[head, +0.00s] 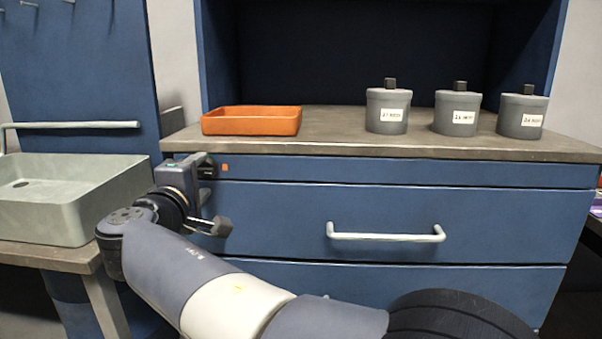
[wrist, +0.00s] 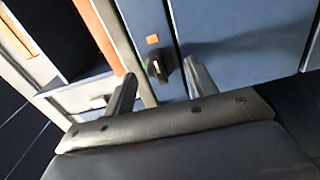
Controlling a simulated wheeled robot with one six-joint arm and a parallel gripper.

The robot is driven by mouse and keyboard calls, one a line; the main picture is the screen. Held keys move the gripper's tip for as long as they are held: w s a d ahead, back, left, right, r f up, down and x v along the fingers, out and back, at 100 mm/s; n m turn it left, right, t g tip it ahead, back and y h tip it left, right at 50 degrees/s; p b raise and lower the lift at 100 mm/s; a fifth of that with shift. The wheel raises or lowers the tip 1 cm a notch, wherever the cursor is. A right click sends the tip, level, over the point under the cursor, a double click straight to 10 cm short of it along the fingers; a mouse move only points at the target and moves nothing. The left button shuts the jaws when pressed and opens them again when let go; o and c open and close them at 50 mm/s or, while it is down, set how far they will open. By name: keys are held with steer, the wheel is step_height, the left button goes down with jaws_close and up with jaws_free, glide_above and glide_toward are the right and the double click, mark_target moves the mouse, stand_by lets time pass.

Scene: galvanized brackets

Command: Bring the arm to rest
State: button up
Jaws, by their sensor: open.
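My gripper (head: 214,195) is in front of the blue cabinet at the left end of its top drawer panel. Its two fingers stand apart in the wrist view (wrist: 160,88), with nothing seen held between them. A dark round knob (wrist: 160,66) on the blue panel shows between and just beyond the fingertips. I cannot tell whether a finger touches it. A small orange square (head: 225,167) is on the panel beside the knob; it also shows in the wrist view (wrist: 152,39). My arm reaches up and left from the bottom of the head view.
The countertop (head: 340,142) above holds an orange tray (head: 251,121) and three lidded grey canisters (head: 388,112). A grey basin (head: 75,195) stands left of my gripper. A light bar handle (head: 386,236) sticks out from the drawer to the right.

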steer(key=s, duration=0.8)
steer(key=w, duration=1)
steer(key=shift+w+d, duration=0.15)
steer(key=shift+d, duration=0.05)
steer(key=shift+w+r+p, duration=0.15)
steer(key=shift+r+p, duration=0.1)
steer(key=shift+p, duration=0.15)
steer(key=shift+r+n+p, duration=0.1)
steer(key=shift+n+p, duration=0.35)
steer(key=shift+n, duration=0.05)
steer(key=n+p, duration=0.4)
steer(key=p, duration=0.2)
steer(key=n+p, duration=0.4)
steer(key=p, duration=0.1)
steer(key=shift+a+p, duration=0.1)
steer(key=shift+p, duration=0.25)
steer(key=n+p, duration=0.5)
steer(key=p, duration=0.3)
steer(key=shift+a+r, duration=0.1)
steer(key=n+p, duration=0.4)
steer(key=p, duration=0.3)
